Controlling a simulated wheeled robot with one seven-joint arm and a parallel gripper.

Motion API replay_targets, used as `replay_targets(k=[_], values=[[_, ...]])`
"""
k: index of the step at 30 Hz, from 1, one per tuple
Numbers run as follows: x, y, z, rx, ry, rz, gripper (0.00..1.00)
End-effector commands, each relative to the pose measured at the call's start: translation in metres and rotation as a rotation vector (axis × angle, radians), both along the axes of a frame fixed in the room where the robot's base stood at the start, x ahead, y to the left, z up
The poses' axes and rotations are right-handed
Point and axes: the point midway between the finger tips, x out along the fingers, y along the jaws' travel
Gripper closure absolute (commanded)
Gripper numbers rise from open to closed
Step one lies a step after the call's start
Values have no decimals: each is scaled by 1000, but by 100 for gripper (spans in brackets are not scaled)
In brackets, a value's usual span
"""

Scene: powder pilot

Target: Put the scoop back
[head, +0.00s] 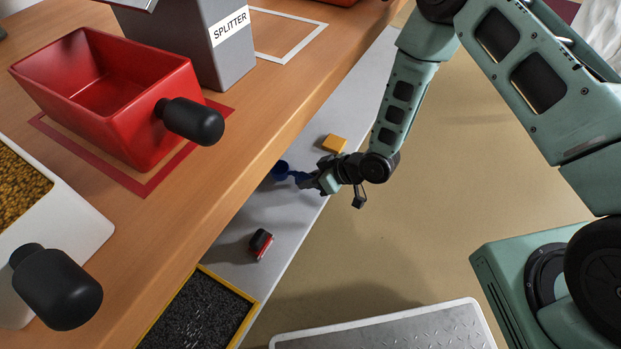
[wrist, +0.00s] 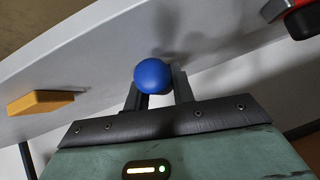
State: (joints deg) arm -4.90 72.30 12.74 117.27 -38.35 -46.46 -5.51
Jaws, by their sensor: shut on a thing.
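The blue scoop (head: 280,170) is at the lower grey shelf, close to the wooden bench's edge. My gripper (head: 302,179) is shut on its handle side. In the wrist view a round blue end of the scoop (wrist: 153,75) shows between my two fingers, over the grey shelf. The rest of the scoop is hidden there. I cannot tell whether the scoop touches the shelf.
An orange block (head: 334,143) and a small red-and-black object (head: 260,243) lie on the grey shelf (head: 228,235). A yellow-rimmed tray (head: 245,297) of dark grains is at the near end. The wooden bench (head: 215,195) holds a red bin (head: 150,115) and a grey splitter (head: 200,60).

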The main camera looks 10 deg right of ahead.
Motion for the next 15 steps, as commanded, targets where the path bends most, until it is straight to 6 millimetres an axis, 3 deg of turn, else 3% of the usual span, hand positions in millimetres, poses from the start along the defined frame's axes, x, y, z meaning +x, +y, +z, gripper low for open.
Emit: replay_targets(k=[15], values=[[0,0,-10,0,0,0,100]])
